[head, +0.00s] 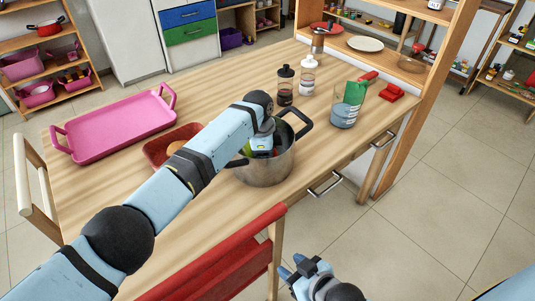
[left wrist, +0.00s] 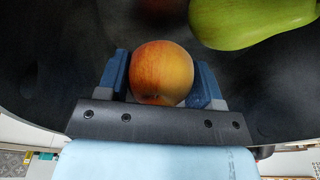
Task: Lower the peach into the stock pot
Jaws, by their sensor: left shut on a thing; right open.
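The peach (left wrist: 162,72), orange-yellow with a red blush, sits between the two blue fingers of my left gripper (left wrist: 162,78), which is shut on it. The stock pot (head: 268,172) is grey metal with dark handles and stands on the table; my left arm reaches over it and the hand is down in its mouth. The pot's dark inside fills the left wrist view behind the peach. A green pear (left wrist: 250,22) lies in the pot near the peach. In the head view the peach is hidden by my arm. My right gripper (head: 298,268) is open and empty, beyond the table's front edge.
A pink tray (head: 118,125) lies at the table's left. A small red tray (head: 158,152) with an orange item is partly behind my arm. Bottles (head: 307,78) and a green-and-blue container (head: 346,105) stand behind and right of the pot. A red-backed chair (head: 225,262) is in front.

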